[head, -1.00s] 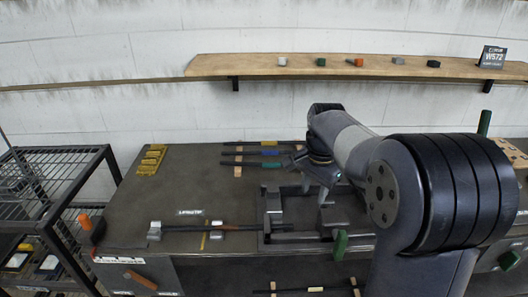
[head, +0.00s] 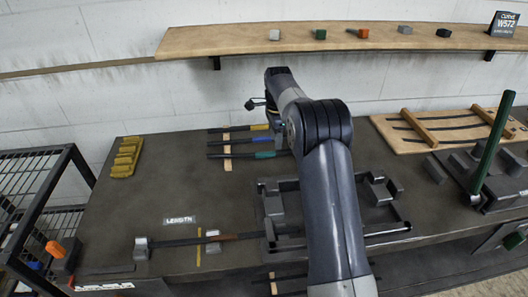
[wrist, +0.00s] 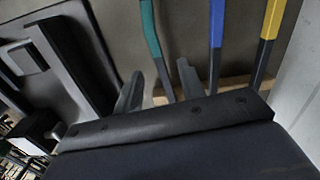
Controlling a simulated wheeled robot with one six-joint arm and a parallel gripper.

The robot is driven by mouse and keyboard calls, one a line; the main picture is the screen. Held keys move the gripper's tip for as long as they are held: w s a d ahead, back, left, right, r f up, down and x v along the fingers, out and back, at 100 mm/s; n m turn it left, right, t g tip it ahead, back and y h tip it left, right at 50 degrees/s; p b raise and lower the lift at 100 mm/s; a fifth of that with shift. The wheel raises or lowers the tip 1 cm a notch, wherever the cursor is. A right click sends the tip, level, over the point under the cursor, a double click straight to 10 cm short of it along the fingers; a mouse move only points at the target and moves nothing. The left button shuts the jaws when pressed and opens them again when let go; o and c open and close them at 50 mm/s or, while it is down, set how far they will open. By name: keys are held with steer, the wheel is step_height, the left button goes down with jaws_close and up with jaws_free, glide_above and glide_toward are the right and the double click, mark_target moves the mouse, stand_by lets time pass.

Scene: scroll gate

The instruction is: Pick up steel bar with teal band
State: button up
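The steel bar with teal band (head: 265,155) lies on the bench as the nearest of three parallel dark bars. It also shows in the wrist view (wrist: 149,28), its teal part at the top and its dark end running down between my fingers. My gripper (wrist: 158,88) is open, with a finger to each side of this bar in the picture. I cannot tell how far above the bar the fingertips are. In the head view my arm hides the bars' right ends, and the fingers cannot be made out.
A blue-banded bar (head: 238,140) and a yellow-banded bar (head: 259,127) lie close behind, on a wooden strip (head: 227,150). A grey fixture (head: 272,207) stands in front. Another bar (head: 180,242) rests on blocks at front left. A shelf (head: 350,38) runs along the wall.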

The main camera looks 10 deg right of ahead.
mark_target(274, 152)
steer(key=f, duration=0.4)
steer(key=shift+s+a+f+p, duration=0.15)
steer(key=shift+a+f+p, duration=0.05)
steer(key=shift+f+p, duration=0.15)
steer(key=shift+r, duration=0.1)
jaws_close()
